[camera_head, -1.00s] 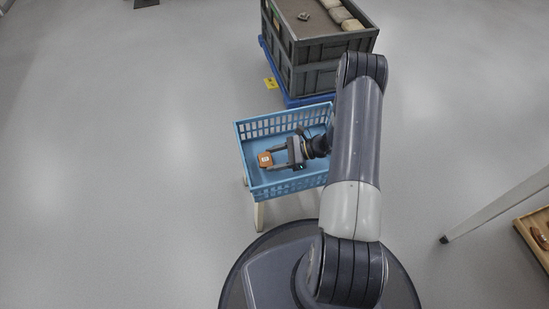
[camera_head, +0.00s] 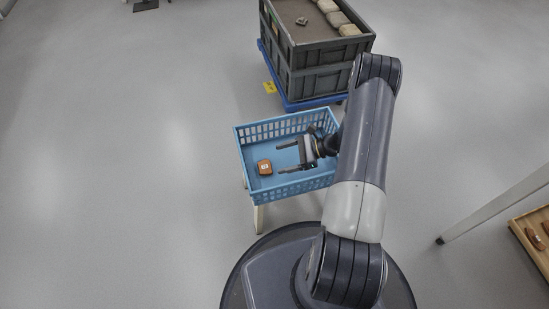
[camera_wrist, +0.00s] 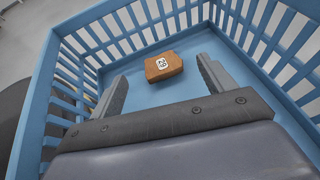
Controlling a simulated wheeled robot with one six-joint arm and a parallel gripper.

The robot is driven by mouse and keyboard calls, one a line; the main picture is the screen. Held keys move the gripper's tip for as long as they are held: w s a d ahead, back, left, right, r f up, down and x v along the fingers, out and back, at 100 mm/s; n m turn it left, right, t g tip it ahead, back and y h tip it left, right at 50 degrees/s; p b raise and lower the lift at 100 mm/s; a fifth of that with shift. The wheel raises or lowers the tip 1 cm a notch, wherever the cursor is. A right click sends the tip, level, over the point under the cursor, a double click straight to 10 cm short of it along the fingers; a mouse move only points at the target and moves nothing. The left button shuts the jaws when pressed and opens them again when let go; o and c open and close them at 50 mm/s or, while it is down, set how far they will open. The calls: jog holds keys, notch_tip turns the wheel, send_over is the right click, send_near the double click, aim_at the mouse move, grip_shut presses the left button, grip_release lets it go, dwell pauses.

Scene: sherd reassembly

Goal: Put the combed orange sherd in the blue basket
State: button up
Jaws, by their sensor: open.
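The orange sherd (camera_head: 264,167) lies on the floor of the blue basket (camera_head: 290,190), near its left side. It carries a white label with a dark marking; its combing is too small to make out. My gripper (camera_head: 283,158) is open and empty over the basket, to the right of the sherd and apart from it. In the wrist view the sherd (camera_wrist: 163,66) lies beyond the spread fingertips (camera_wrist: 163,72), with basket floor visible around it.
A grey crate (camera_head: 318,83) on a blue base stands behind the basket, with pale blocks and a small piece on top. A wooden tray (camera_head: 520,232) with brown pieces is at the right edge, near a pale leg (camera_head: 490,208). Floor at left is clear.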

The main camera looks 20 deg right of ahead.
jog(key=p+v, duration=0.1)
jog(key=v, duration=0.6)
jog(key=shift+d, duration=0.35)
